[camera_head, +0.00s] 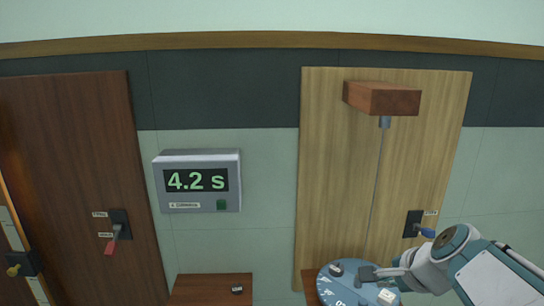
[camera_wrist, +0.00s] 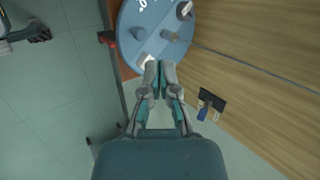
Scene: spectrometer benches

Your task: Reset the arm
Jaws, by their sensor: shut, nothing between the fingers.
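My gripper (camera_head: 366,273) is at the lower right of the head view, over the right part of a round blue disc (camera_head: 350,268). In the wrist view my gripper (camera_wrist: 158,66) is shut and empty, with its fingertips over the edge of the disc (camera_wrist: 136,14). A small white block (camera_wrist: 146,60) is just beside the left fingertip; I cannot tell whether they touch. My arm (camera_head: 455,243) reaches in from the lower right of the head view.
A pendulum rod hangs from a wooden block (camera_head: 382,98) on a light wood panel (camera_head: 330,150) behind the disc. A blue-handled switch (camera_head: 427,232) is near my arm. Left is a dark panel (camera_head: 75,150) with a red-handled switch (camera_head: 111,245).

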